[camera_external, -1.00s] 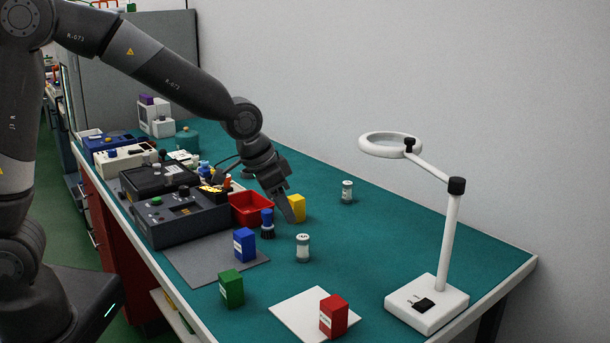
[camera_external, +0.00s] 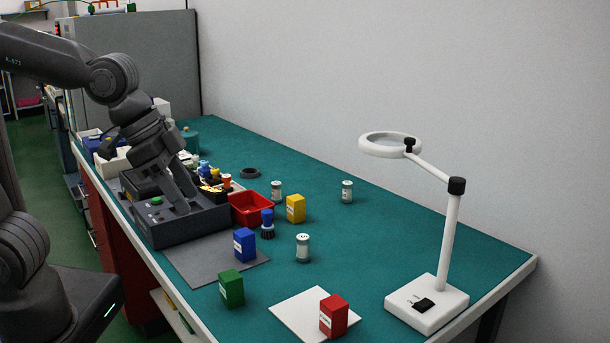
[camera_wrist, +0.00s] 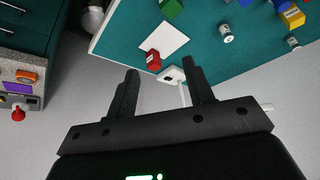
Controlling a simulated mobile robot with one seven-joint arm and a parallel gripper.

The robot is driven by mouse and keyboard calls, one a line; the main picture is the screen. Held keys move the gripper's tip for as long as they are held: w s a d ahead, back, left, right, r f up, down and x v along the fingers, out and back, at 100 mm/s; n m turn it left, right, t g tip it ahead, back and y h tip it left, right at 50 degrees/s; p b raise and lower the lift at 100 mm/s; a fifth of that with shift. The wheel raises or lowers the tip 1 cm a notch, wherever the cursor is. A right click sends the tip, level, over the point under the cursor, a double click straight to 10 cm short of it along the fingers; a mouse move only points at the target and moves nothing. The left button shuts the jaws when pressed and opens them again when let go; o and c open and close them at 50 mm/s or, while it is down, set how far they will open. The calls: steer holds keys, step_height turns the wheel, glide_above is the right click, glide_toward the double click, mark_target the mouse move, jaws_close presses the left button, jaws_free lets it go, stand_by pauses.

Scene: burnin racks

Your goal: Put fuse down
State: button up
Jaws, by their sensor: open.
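One fuse (camera_external: 276,192) is behind the yellow box, one (camera_external: 347,191) is farther right, and one (camera_external: 303,248) is nearer the front. Two such cylinders show in the wrist view (camera_wrist: 227,34) (camera_wrist: 293,42); I cannot tell which ones. My gripper (camera_external: 184,206) is over the dark grey device, left of all three fuses. In the wrist view my gripper (camera_wrist: 160,85) has its fingers apart with nothing between them.
A red bin (camera_external: 251,209), a yellow box (camera_external: 296,208), a blue box (camera_external: 244,245), a green box (camera_external: 231,288) and a red box (camera_external: 333,315) stand on the bench. A magnifier lamp (camera_external: 450,240) stands at right.

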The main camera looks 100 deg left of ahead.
steer(key=s+d+m+h, duration=0.1)
steer(key=s+d+m, duration=0.1)
steer(key=s+d, duration=0.4)
steer(key=s, duration=0.4)
steer(key=shift+s+d, duration=0.2)
steer(key=shift+s, duration=0.05)
steer(key=shift+o, duration=0.4)
steer(key=shift+r, duration=0.1)
stand_by(0.8)
